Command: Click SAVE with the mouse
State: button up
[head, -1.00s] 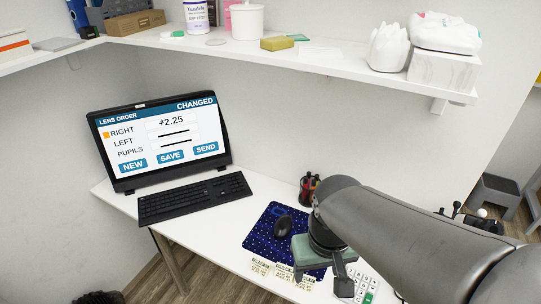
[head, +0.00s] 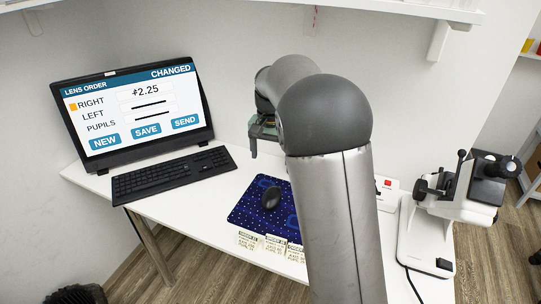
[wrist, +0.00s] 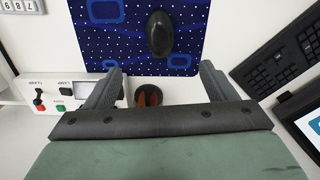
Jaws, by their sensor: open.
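The black mouse (head: 271,198) rests on the dark blue dotted mat (head: 243,212) on the white desk. The mouse (wrist: 160,33) also shows beyond my fingertips in the wrist view. My gripper (head: 264,138) is open and empty, raised behind the mouse and partly hidden by my arm; its two spread fingers (wrist: 160,82) show in the wrist view. The monitor (head: 137,115) reads LENS ORDER and CHANGED, with +2.25 by RIGHT and an orange square beside that row. The SAVE button (head: 146,131) sits between NEW and SEND. I cannot make out a pointer.
The keyboard (head: 172,174) lies left of the mat. Small order cards (head: 273,245) stand at the desk's front edge. A dark cup (wrist: 148,95) with reddish contents is below my fingers. A white instrument (head: 440,215) stands right. A shelf (head: 390,8) overhangs the back.

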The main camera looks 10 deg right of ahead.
aim_at(271, 196)
notch_tip(271, 196, down, 17)
jog(key=shift+f, duration=0.2)
dwell(0.6)
jog(key=shift+s, duration=0.1)
jog(key=c, duration=1.1)
